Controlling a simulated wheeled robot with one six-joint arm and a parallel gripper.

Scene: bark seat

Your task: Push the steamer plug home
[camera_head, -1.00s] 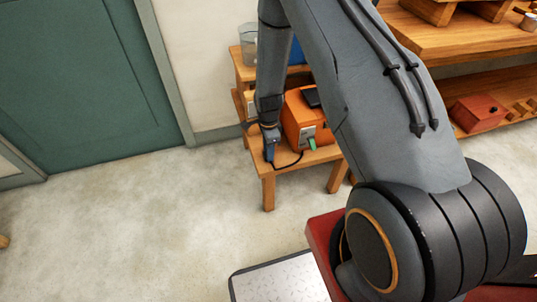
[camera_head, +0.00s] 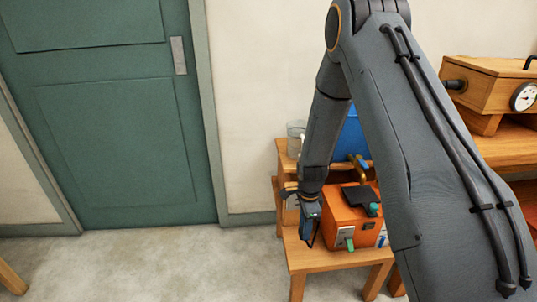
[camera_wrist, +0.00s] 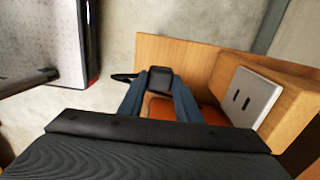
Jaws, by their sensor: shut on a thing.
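My gripper (camera_wrist: 160,98) is shut on the dark plug (camera_wrist: 161,79), which shows between its blue-grey fingers in the wrist view. A black cable loops off to the plug's left. The pale socket plate (camera_wrist: 244,97) with two dark slots is on a wooden block to the right; the plug is apart from it. In the head view, my gripper (camera_head: 309,224) hangs just left of the orange steamer (camera_head: 352,222), above the wooden stand. The steamer has a green switch on its front. The plug's prongs cannot be made out.
The wooden stand (camera_head: 318,261) has a raised back shelf with a clear jar (camera_head: 295,138) and a blue tank (camera_head: 351,136). The teal door (camera_head: 110,115) is at left. A wooden bench with a gauge box (camera_head: 497,86) is at right. Floor left of the stand is clear.

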